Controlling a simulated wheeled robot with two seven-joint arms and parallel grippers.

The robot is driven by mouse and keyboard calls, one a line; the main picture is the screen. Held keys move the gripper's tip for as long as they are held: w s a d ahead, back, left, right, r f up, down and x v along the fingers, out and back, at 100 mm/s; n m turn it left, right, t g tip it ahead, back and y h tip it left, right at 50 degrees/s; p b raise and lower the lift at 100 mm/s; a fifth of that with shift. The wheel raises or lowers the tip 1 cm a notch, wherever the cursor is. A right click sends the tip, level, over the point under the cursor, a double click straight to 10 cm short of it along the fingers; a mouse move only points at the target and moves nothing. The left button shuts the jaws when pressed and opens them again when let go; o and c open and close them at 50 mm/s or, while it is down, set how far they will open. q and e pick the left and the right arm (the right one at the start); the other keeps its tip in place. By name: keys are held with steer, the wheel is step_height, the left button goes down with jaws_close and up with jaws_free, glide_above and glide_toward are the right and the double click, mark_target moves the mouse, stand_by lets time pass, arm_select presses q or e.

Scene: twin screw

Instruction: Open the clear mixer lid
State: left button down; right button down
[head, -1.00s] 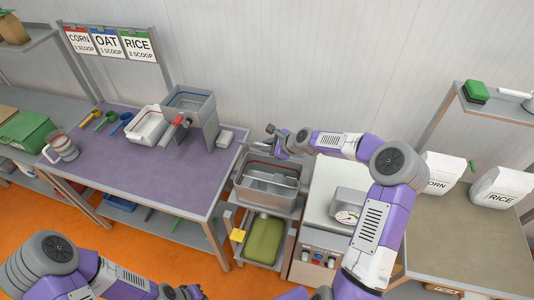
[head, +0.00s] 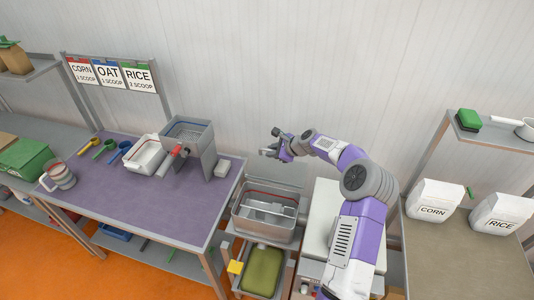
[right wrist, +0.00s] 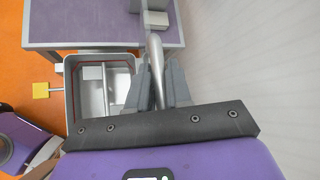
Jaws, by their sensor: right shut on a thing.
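The mixer (head: 240,222) is a grey metal tub with a red line around its rim, standing right of the purple table. Its inner bars show through the top, also in the right wrist view (right wrist: 70,90). I cannot clearly make out the clear lid's panel in either view. My right gripper (head: 268,152) is above and behind the tub, near the wall. In the right wrist view the gripper (right wrist: 157,85) is shut on a smooth silver bar (right wrist: 155,50), which looks like the lid's handle. My left gripper is out of view.
A purple-topped table (head: 110,200) holds a grey hopper (head: 190,132), a white bin (head: 146,154), scoops and a jug (head: 60,175). White corn (head: 432,205) and rice (head: 500,212) bags stand right. The wall is close behind my gripper.

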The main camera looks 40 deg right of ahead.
steer(key=shift+d, duration=0.1)
steer(key=c, duration=1.2)
jaws_free()
steer(key=shift+o, duration=0.2)
steer(key=b+v, duration=0.1)
steer(key=v, duration=0.6)
steer(key=shift+s+r, duration=0.15)
steer(key=shift+s, duration=0.1)
